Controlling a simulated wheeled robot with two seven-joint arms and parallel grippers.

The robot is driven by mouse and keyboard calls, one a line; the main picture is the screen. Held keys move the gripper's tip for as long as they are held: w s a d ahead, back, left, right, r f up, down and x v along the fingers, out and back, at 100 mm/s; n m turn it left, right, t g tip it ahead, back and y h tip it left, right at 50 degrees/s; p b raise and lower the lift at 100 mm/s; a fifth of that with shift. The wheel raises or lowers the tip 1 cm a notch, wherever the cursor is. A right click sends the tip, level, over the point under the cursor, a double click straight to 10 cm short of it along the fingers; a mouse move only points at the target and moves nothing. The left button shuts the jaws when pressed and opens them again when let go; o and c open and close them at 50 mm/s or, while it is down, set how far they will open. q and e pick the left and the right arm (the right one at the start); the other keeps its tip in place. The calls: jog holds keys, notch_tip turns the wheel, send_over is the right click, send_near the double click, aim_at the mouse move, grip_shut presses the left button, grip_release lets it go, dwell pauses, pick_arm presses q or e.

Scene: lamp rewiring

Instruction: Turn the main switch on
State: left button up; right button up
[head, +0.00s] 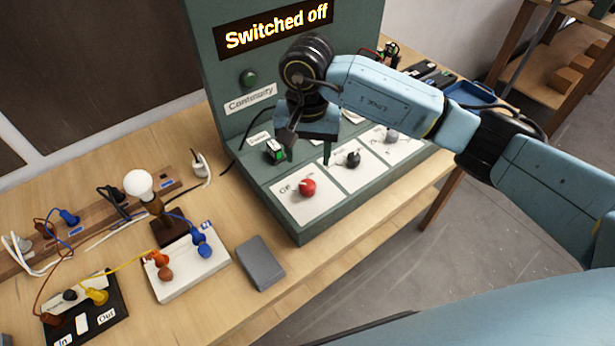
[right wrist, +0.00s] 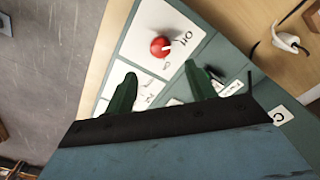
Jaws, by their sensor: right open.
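The panel's lit display (head: 277,26) reads "Switched off". A red knob (head: 308,187) with a pale pointer sits on a white plate on the green panel's sloping front. In the right wrist view the red knob (right wrist: 160,46) lies beyond the fingertips, and its pointer is toward the printed "Off". My right gripper (head: 302,154) is open and empty above the panel, behind the red knob in the head view and apart from it. In the right wrist view its two dark green fingers (right wrist: 162,76) stand wide apart. My left gripper is out of view.
A black knob (head: 352,159) and a grey knob (head: 391,137) sit on plates to the right. A green button (head: 249,78) is on the upright panel. A bulb (head: 138,184), a white socket board (head: 190,269) and a grey block (head: 261,263) stand on the table at left.

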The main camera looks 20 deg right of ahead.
aim_at(308, 184)
notch_tip(308, 184, down, 9)
jog(key=shift+f+p, duration=0.1)
jog(key=shift+p, duration=0.4)
jog(key=c, duration=1)
jog(key=shift+o, duration=0.2)
